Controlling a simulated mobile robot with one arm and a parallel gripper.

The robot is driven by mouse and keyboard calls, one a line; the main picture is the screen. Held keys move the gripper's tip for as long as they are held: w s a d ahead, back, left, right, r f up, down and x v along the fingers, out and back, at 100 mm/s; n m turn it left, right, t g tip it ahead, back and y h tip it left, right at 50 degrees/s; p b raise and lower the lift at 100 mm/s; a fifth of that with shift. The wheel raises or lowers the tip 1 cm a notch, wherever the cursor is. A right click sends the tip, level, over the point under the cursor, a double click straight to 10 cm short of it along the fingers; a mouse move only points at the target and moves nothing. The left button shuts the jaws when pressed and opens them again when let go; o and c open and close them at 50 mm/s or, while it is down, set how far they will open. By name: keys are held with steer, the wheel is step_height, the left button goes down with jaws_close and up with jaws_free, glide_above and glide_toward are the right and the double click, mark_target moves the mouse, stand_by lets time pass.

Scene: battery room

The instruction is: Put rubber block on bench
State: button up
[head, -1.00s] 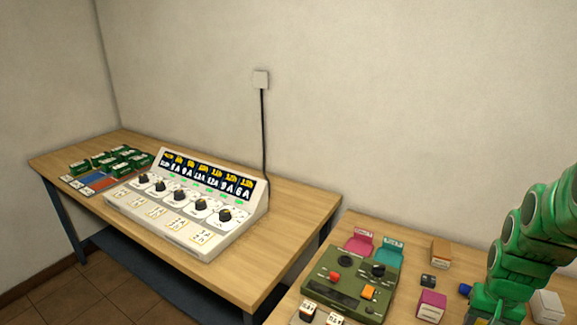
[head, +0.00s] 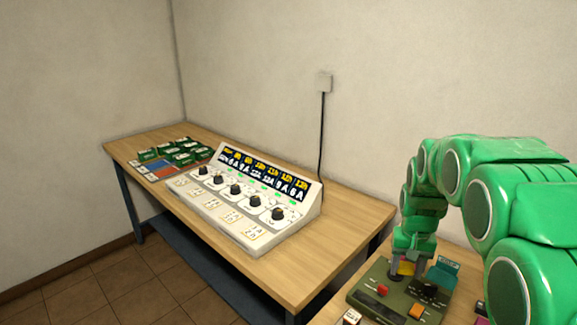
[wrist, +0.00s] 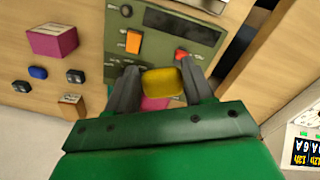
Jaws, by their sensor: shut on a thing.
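My gripper (wrist: 163,82) is shut on a yellow block (wrist: 163,83), which I take to be the rubber block. In the head view the block (head: 406,268) shows between the fingers, in front of the green test box. In the wrist view it is between me and the green box (wrist: 165,30); I cannot tell whether it touches it. The right wooden bench (head: 335,305) carries the green box. The left wooden bench (head: 350,225) has bare wood at its right end.
A white charger console (head: 250,215) with several knobs stands on the left bench. Green battery packs (head: 180,152) lie behind it. A magenta block (wrist: 52,40), a blue piece (wrist: 38,72) and dark cubes lie beside the green box. A gap separates the benches.

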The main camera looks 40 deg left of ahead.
steer(key=s+a+r+n, duration=0.15)
steer(key=s+a, duration=0.35)
steer(key=a, duration=0.6)
steer(key=s+a+n, duration=0.2)
steer(key=s+a, duration=0.4)
steer(key=a, duration=0.5)
glide_above(304, 254)
steer(key=shift+s+f, duration=0.15)
steer(key=shift+f, duration=4.45)
steer(key=shift+a+f, duration=0.15)
steer(key=shift+f, duration=0.1)
steer(key=shift+f, duration=0.1)
steer(key=shift+w+f, duration=0.2)
steer(key=shift+f, duration=1.3)
steer(key=shift+f, duration=0.1)
